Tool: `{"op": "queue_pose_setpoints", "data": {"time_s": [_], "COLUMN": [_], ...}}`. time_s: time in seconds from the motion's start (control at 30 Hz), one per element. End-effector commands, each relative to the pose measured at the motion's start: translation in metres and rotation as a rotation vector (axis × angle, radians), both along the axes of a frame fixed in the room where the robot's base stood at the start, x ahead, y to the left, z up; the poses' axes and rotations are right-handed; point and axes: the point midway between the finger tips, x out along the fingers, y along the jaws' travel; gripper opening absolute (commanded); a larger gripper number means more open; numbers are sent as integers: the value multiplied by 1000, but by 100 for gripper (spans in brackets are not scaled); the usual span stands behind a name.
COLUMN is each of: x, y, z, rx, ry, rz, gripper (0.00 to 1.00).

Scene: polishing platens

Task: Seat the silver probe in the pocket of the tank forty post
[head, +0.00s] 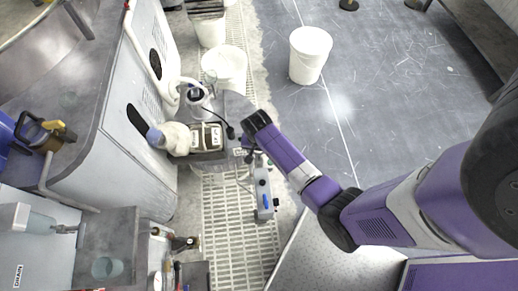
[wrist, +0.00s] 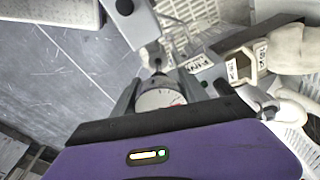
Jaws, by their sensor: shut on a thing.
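My gripper (wrist: 160,92) is shut on a round white-faced dial (wrist: 160,99), with a small dark tip showing just beyond it. I take this as the head of the silver probe; its stem is mostly hidden. In the head view my gripper (head: 246,137) is at the grey fixture over the grating, and its fingers and the probe are too small to make out. A grey labelled bracket (wrist: 199,63) stands just beyond and right of the dial, apparently part of a post. Its label is too blurred to read, and I cannot see a pocket clearly.
A cream container (head: 207,137) stands left of my gripper. White buckets (head: 310,55) (head: 225,66) stand behind on the floor. A large grey cabinet (head: 128,110) fills the left; open floor lies right.

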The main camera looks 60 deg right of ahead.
Motion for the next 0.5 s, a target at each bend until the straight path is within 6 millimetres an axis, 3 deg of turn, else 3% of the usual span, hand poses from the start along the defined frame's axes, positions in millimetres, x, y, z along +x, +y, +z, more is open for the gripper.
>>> {"op": "queue_pose_setpoints", "data": {"time_s": [0.5], "x": [0], "y": [0], "z": [-8], "rx": [-1], "ry": [-1], "rz": [0], "gripper": [9]}}
